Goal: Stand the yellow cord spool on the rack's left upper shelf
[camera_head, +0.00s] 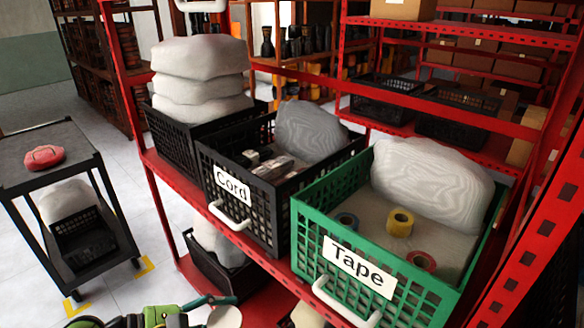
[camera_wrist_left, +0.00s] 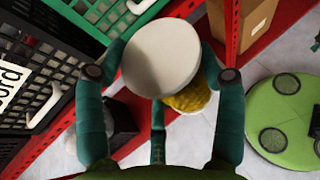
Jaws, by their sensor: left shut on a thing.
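The yellow cord spool shows in the left wrist view as a cream flange disc with yellow cord (camera_wrist_left: 188,99) below it. My left gripper (camera_wrist_left: 162,68) is shut on it, with teal fingers on both sides of the flange. In the head view the cream flange (camera_head: 226,318) is cut off at the bottom edge, beside the teal finger of my left gripper (camera_head: 208,302). The red rack (camera_head: 160,168) stands ahead; its visible shelf carries bins. My right gripper is not in view.
On the rack stand a black bin with white bags (camera_head: 180,138), a black "Cord" bin (camera_head: 262,205) and a green "Tape" bin (camera_head: 310,240) with tape rolls. A lower black bin (camera_head: 208,268) sits beneath. A dark cart (camera_head: 30,178) stands at left, with open floor between.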

